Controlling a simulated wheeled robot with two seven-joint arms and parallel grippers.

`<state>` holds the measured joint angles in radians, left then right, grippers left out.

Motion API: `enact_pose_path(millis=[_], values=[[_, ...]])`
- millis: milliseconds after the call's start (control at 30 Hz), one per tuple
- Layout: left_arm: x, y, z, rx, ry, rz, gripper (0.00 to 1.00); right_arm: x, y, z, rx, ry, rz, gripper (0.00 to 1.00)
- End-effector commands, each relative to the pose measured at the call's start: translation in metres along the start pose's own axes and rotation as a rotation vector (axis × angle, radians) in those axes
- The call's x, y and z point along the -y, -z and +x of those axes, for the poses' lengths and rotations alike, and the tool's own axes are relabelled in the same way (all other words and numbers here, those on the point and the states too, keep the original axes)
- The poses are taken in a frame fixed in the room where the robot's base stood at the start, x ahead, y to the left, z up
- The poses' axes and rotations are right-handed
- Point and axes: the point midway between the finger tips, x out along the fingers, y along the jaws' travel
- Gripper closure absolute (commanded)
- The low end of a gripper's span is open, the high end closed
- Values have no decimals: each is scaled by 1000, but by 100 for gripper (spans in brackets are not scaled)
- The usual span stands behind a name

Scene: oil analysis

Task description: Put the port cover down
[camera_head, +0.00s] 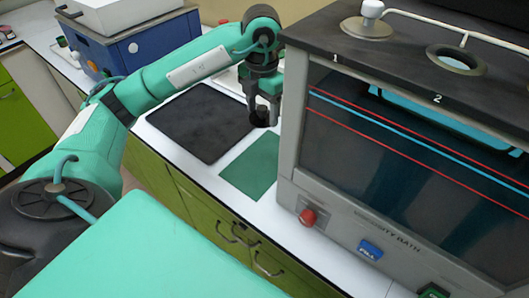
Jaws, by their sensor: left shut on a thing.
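My left gripper (262,106) points down, to the left of the viscosity bath (320,190). It is shut on a small dark round piece, which looks like the port cover (259,118). The cover is held above the counter near the black mat (199,122) and the green mat (253,167); its exact height is hard to tell. On top of the bath, port 2 (458,60) is open, and port 1 has a fitting with a white knob (372,9). My right gripper is not in view.
The bath's tall left side stands close to the right of my left gripper. A blue device (137,47) with a white top stands at the back left. The white counter (270,215) has green cabinets below it. The green mat is clear.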

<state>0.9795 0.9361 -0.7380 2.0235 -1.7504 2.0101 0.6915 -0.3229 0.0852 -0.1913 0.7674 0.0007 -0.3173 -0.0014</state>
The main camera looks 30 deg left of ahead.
Motion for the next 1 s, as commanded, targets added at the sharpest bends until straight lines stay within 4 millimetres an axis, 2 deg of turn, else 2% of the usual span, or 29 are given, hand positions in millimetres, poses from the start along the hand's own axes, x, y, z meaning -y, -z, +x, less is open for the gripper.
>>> enact_pose_path(millis=[33,233,433,533,767,1000], values=[[1,1,11,-4,3,1,64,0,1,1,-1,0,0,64],[1,1,46,-4,2,1,64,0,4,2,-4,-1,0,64],[0,1,90,-4,1,-1,64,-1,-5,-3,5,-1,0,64],[0,1,104,-1,0,0,64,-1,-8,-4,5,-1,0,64],[0,1,121,-2,0,1,64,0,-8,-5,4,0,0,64],[0,0,153,0,0,1,64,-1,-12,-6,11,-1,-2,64]])
